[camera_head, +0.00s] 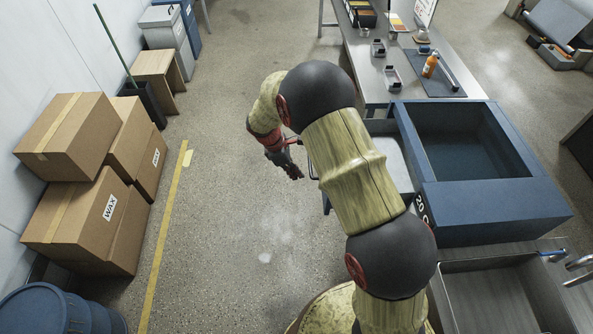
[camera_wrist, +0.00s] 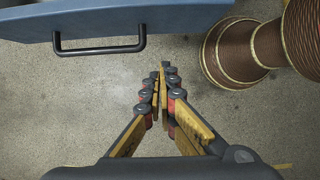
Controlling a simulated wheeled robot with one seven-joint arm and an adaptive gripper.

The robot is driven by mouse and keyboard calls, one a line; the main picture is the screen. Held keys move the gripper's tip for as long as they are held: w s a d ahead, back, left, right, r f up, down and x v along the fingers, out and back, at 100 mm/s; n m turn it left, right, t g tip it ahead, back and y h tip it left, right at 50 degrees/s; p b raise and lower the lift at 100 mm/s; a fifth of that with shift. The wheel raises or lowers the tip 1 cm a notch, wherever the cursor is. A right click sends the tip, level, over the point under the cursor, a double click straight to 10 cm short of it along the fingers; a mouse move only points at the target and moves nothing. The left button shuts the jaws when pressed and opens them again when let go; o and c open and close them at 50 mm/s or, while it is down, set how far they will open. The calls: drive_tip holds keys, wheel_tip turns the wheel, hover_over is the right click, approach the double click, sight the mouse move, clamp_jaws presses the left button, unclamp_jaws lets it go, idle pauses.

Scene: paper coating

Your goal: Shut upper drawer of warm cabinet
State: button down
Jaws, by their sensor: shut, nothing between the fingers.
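The warm cabinet (camera_head: 510,212) is the blue unit at the right in the head view, with an open recess in its top. Its upper drawer (camera_head: 397,152) is pulled out to the left, and its light inside shows partly behind my arm. In the wrist view the blue drawer front (camera_wrist: 200,14) crosses the top left, with a black bar handle (camera_wrist: 98,49). My gripper (camera_head: 296,173) is shut and empty, over the floor to the left of the drawer front. In the wrist view my fingertips (camera_wrist: 163,70) are together, to the right of the handle and apart from it.
Cardboard boxes (camera_head: 85,215) marked WAX stand along the left wall, with a blue drum (camera_head: 50,312) below them. A bench (camera_head: 375,82) with small items stands behind the cabinet. A metal sink (camera_head: 500,295) is at the lower right. The floor left of my gripper is clear.

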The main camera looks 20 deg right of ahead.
drive_tip(key=s+d+f, duration=0.1)
drive_tip(key=d+f, duration=0.5)
drive_tip(key=shift+s+b, duration=0.35)
drive_tip(key=shift+d, duration=0.1)
drive_tip(key=s+d+p, duration=0.1)
drive_tip(key=s+d, duration=0.2)
drive_tip(key=d, duration=0.7)
drive_tip(key=s+d+p, duration=0.1)
drive_tip(key=s+d, duration=0.1)
drive_tip(key=d, duration=0.8)
drive_tip(key=s+d+p, duration=0.1)
drive_tip(key=s+d, duration=0.2)
drive_tip(key=d, duration=0.7)
drive_tip(key=shift+s+r, duration=0.1)
drive_tip(key=shift+s, duration=0.2)
